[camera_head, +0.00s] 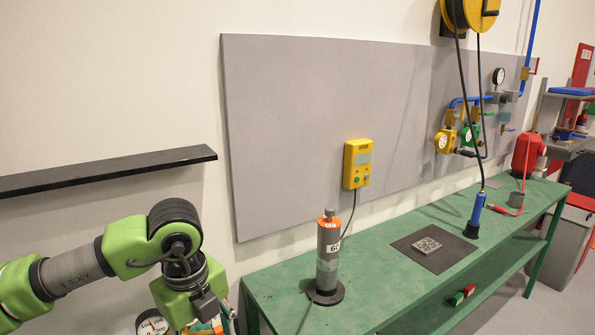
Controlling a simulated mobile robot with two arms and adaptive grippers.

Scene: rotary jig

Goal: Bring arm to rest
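My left arm comes in from the lower left, its green and grey links bent down at the elbow. The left gripper (212,324) is at the bottom edge, left of the green bench (275,283). It is mostly cut off by the frame and the wrist, so I cannot tell whether it is open or shut or holds anything. My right arm and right gripper are not in view.
On the bench stand a grey cylinder with an orange top (328,262), a dark mat (452,257) with a metal plate (427,245), and a blue-handled tool (477,212) on a cable. A black shelf (110,172) juts out above my arm. A yellow box (357,164) hangs on the grey panel.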

